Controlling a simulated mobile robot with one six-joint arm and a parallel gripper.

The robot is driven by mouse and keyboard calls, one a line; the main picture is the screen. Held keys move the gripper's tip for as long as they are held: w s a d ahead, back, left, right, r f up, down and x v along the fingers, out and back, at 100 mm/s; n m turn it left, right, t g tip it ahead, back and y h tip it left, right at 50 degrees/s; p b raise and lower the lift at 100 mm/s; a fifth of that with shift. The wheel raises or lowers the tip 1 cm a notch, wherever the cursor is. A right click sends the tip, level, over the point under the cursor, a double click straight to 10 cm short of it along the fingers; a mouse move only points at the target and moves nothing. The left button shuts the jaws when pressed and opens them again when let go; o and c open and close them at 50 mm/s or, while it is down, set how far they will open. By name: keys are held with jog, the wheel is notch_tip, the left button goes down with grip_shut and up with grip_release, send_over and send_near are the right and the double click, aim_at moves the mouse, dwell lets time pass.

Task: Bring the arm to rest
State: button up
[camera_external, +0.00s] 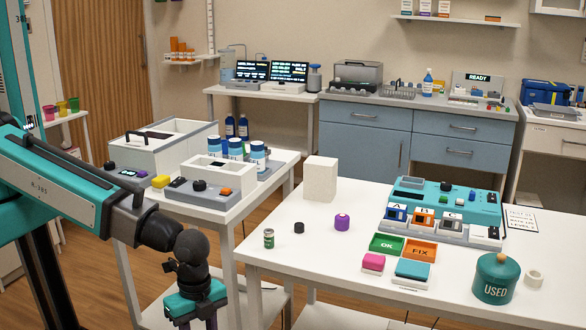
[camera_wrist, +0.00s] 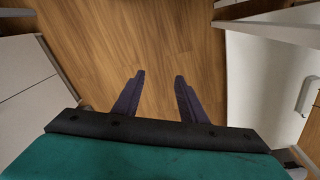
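My arm, teal and black, comes in from the left in the external view. It bends at a dark elbow joint, and its wrist hangs down in front of the two tables. My gripper (camera_wrist: 158,82) shows in the wrist view with two dark purple fingers spread apart. Nothing is between them, only wooden floor (camera_wrist: 150,35) below. In the external view the fingertips are cut off at the bottom edge.
The white worktable (camera_external: 330,264) on the right carries a teal test station (camera_external: 445,195), a white block (camera_external: 320,180), a teal USED jar (camera_external: 496,280) and small items. A smaller white table (camera_external: 236,208) with white machines stands behind my wrist. Floor shows between furniture.

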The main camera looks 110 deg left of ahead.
jog(key=s+d+f+n+g, duration=0.1)
jog(key=s+d+f+g, duration=0.1)
jog(key=s+f, duration=0.4)
jog(key=s+d+f+n+g, duration=0.2)
jog(key=s+f, duration=0.4)
jog(key=s, duration=0.7)
jog(key=s+d+f+n+g+y+b, duration=0.1)
jog(key=s+d+f+g, duration=0.1)
jog(key=s+f, duration=0.3)
jog(key=s, duration=0.4)
jog(key=shift+s+f+n, duration=0.35)
jog(key=shift+f+n, duration=0.05)
